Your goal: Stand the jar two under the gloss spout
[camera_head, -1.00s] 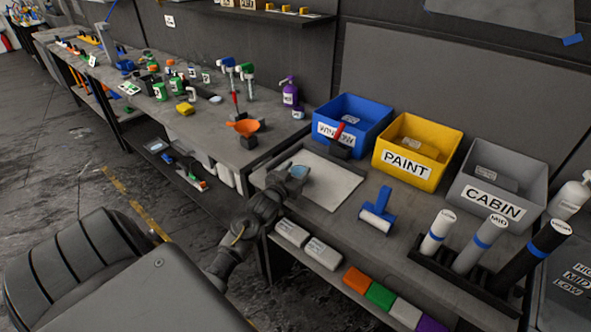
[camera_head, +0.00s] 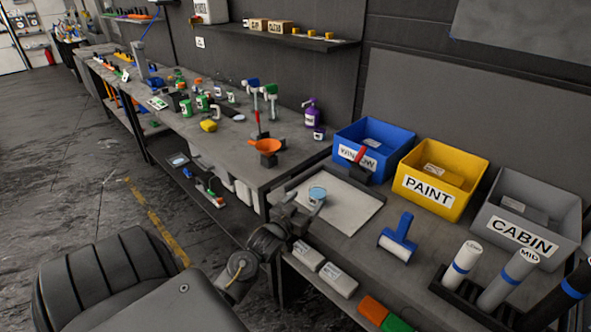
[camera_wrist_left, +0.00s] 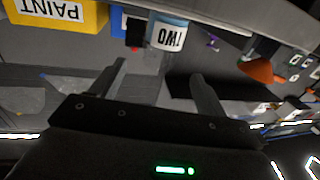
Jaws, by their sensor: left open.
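Jar two (camera_head: 317,197), a small jar with a light blue top, stands upright on a pale sheet (camera_head: 345,217) on the near bench. Its label "TWO" shows upside down in the left wrist view (camera_wrist_left: 170,37). My left gripper (camera_head: 292,213) is open and empty, just left of the jar and apart from it. In the left wrist view the jar is beyond the fingertips (camera_wrist_left: 157,72). Two dispensers, one blue-headed (camera_head: 253,92) and one green-headed (camera_head: 270,97), stand on the farther bench. I cannot read which is gloss. My right gripper is not in view.
An orange funnel (camera_head: 266,146) stands on the farther bench near its corner. Blue (camera_head: 372,134), yellow (camera_head: 444,178) and grey (camera_head: 526,218) bins line the wall. A blue-handled roller (camera_head: 398,238) lies right of the sheet. Labelled tubes (camera_head: 467,262) stand at the right.

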